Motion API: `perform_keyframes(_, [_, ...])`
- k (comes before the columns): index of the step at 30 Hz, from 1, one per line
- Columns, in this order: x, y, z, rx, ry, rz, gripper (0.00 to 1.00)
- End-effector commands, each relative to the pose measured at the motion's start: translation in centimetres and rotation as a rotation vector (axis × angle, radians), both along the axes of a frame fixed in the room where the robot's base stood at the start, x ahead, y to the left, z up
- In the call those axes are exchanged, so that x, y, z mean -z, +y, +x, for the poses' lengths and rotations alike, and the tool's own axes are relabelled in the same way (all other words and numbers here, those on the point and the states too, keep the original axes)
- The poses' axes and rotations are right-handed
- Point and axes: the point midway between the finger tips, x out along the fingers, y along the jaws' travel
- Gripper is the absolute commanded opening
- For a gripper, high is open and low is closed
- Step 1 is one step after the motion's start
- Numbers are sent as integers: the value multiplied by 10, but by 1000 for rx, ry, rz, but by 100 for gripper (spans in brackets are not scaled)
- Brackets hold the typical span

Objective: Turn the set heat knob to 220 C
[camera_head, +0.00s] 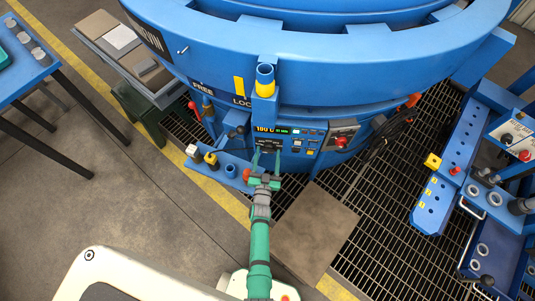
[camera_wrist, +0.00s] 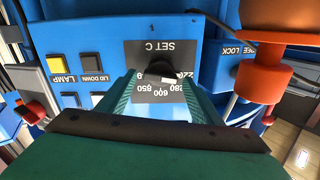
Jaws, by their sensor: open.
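The set heat knob (camera_wrist: 158,68) is a small black knob on a dark plate marked SET C (camera_wrist: 168,47), upside down in the wrist view. Numbers including 280, 600 and 850 stand around it, and one beginning 22 is partly hidden. A white mark shows at the knob's lower right; I cannot tell exactly which number it meets. My gripper (camera_wrist: 159,82) is open, its green fingers on either side of the knob, with no clear contact. In the head view my gripper (camera_head: 266,157) is at the blue furnace's control panel (camera_head: 290,139), hiding the knob. The display (camera_head: 266,129) reads about 180 C.
LAMP (camera_wrist: 58,65) and LID DOWN (camera_wrist: 91,62) buttons sit left of the knob in the wrist view. An orange-red fitting (camera_wrist: 262,80) is close on the right. A red knob on a grey box (camera_head: 342,141) is right of the panel in the head view.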

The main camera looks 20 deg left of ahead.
Motion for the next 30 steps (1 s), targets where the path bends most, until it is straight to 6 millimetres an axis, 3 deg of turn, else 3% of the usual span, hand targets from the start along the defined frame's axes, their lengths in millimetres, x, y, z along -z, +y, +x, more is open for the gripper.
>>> perform_keyframes(17, [1,-21,-90,1,3,-1,59])
perform_keyframes(30, [0,-24,-102,0,0,0,59])
